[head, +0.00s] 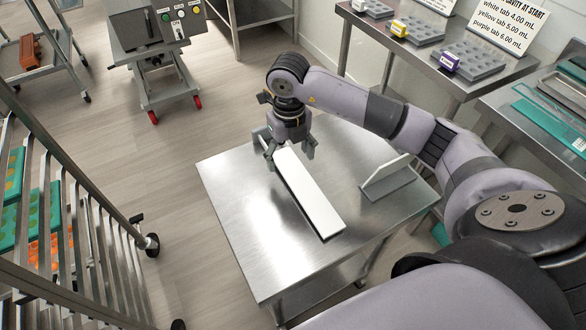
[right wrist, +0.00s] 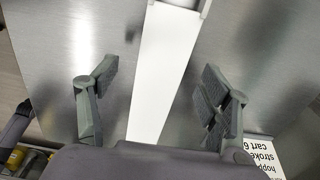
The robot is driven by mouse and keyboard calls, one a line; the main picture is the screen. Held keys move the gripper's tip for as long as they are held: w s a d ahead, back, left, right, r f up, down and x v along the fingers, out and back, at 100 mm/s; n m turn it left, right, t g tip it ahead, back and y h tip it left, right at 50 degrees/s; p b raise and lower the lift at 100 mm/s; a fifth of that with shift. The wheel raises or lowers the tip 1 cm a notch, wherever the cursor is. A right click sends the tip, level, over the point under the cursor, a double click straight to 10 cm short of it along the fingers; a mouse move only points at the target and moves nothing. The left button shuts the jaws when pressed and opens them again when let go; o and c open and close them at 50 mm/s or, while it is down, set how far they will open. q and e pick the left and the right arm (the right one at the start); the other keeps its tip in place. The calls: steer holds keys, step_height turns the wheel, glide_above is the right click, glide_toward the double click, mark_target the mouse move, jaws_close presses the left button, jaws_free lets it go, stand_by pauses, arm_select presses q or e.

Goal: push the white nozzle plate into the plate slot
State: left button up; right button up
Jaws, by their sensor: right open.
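The white nozzle plate (head: 312,198) looks like a long, flat white bar lying on a steel table (head: 238,215). In the right wrist view the plate (right wrist: 163,75) runs up the middle, between the fingers. My right gripper (head: 290,153) is above the plate's far end in the head view. Its fingers (right wrist: 157,92) are spread wide, one on each side of the plate, with nothing between them touching it that I can see. Small pale pieces flank the plate's end at the top of the wrist view. I cannot make out the plate slot clearly. My left gripper is out of view.
A grey stand with an upright pale panel (head: 388,178) sits right of the plate. A machine with buttons (head: 150,30) stands at the back. A rack with coloured trays (head: 60,220) is at left. Benches with moulds (head: 470,60) stand at right. The table's left and front are clear.

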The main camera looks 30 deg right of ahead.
mark_target(291, 165)
steer(key=shift+d+f, duration=0.15)
steer(key=shift+f, duration=1.75)
steer(key=shift+c, duration=0.4)
steer(key=c, duration=1.4)
steer(key=shift+w+r, duration=0.1)
steer(key=shift+r, duration=0.05)
step_height(291, 165, up, 20)
steer(key=shift+p, duration=0.4)
